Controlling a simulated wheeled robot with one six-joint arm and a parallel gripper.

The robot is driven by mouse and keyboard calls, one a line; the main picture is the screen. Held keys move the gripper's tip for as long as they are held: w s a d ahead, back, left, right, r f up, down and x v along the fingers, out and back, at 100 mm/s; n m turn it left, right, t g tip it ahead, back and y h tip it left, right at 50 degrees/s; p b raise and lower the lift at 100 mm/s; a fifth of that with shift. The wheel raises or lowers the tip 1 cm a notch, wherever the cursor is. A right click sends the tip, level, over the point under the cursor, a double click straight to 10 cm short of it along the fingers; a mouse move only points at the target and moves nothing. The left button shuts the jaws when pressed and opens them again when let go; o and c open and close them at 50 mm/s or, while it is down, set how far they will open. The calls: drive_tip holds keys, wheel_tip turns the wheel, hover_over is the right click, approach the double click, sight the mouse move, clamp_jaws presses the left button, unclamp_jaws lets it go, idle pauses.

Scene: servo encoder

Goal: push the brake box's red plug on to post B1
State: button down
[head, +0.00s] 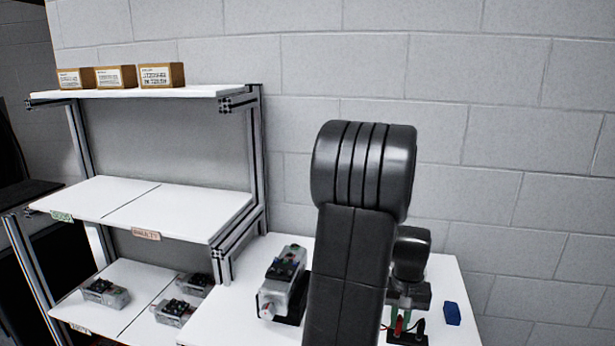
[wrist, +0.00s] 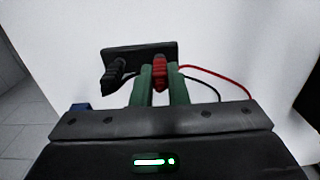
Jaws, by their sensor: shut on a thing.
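The red plug (wrist: 159,72) is between the green fingers of my gripper (wrist: 159,84) in the wrist view, with a red lead running off to the right. My gripper is shut on it. The dark brake box (wrist: 140,53) is just beyond the fingers, and a black plug (wrist: 113,72) is at its left. In the head view the box (head: 408,338) is at the table's front right, with the red plug (head: 398,326) by my green fingertips (head: 399,307). Post B1 is hidden, and I cannot tell whether the plug touches it.
A servo unit (head: 283,285) stands on the white table (head: 237,318), left of my arm. A blue block (head: 452,314) lies right of the box. Shelves at left hold several more units and small cartons (head: 115,77).

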sight(399, 319)
drive_tip(key=shift+r, duration=0.2)
idle(0.3)
drive_tip(key=shift+r+p, duration=1.95)
drive_tip(key=shift+r, duration=0.45)
